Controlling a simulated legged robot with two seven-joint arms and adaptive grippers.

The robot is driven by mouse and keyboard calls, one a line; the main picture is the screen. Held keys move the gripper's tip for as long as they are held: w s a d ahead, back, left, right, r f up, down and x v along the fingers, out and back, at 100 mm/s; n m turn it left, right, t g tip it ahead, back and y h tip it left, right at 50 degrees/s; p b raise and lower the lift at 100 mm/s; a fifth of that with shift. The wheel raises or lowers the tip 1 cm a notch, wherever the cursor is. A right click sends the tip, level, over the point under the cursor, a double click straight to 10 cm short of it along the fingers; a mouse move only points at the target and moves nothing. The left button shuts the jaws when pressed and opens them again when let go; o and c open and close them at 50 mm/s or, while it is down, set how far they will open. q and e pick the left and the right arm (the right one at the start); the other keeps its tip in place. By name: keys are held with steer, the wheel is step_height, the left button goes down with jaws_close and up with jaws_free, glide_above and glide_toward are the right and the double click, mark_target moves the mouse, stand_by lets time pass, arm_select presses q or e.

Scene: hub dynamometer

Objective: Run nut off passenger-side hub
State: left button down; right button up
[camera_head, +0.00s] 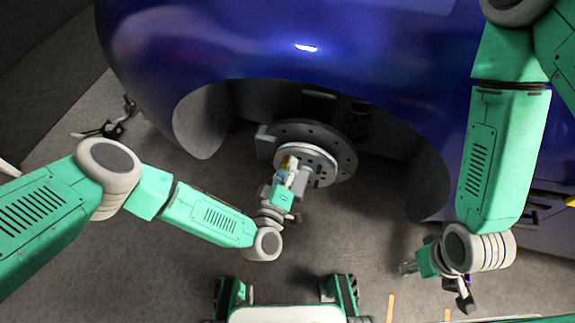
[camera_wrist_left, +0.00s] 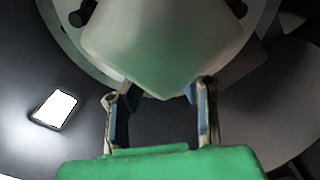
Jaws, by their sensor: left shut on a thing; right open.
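The passenger-side hub (camera_head: 318,170) is a pale disc in front of a darker rotor, inside the wheel arch of a blue car. My left gripper (camera_head: 289,167) reaches up to the hub's centre and is shut on a brassy or grey piece there, which I take to be the nut. In the left wrist view a large grey angular body (camera_wrist_left: 150,45), perhaps this nut, fills the space ahead of the fingers (camera_wrist_left: 158,92). Its full outline and the thread behind it are hidden. My right gripper (camera_head: 407,268) is low at the right, open and away from the hub.
The blue car body (camera_head: 300,40) arches over the hub, and the arch edges lie on both sides. A dark metal item (camera_head: 105,128) is on the floor at the left. The grey floor (camera_head: 170,265) is clear at the front left. A bright rectangular patch (camera_wrist_left: 54,109) shows in the left wrist view.

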arm_select(q)
steer(key=n, duration=0.5)
steer(key=shift+a, duration=0.15)
steer(key=n, duration=0.5)
steer(key=shift+s+f, duration=0.1)
steer(key=shift+f, duration=0.05)
steer(key=c, duration=1.4)
jaws_free()
steer(key=shift+a, duration=0.1)
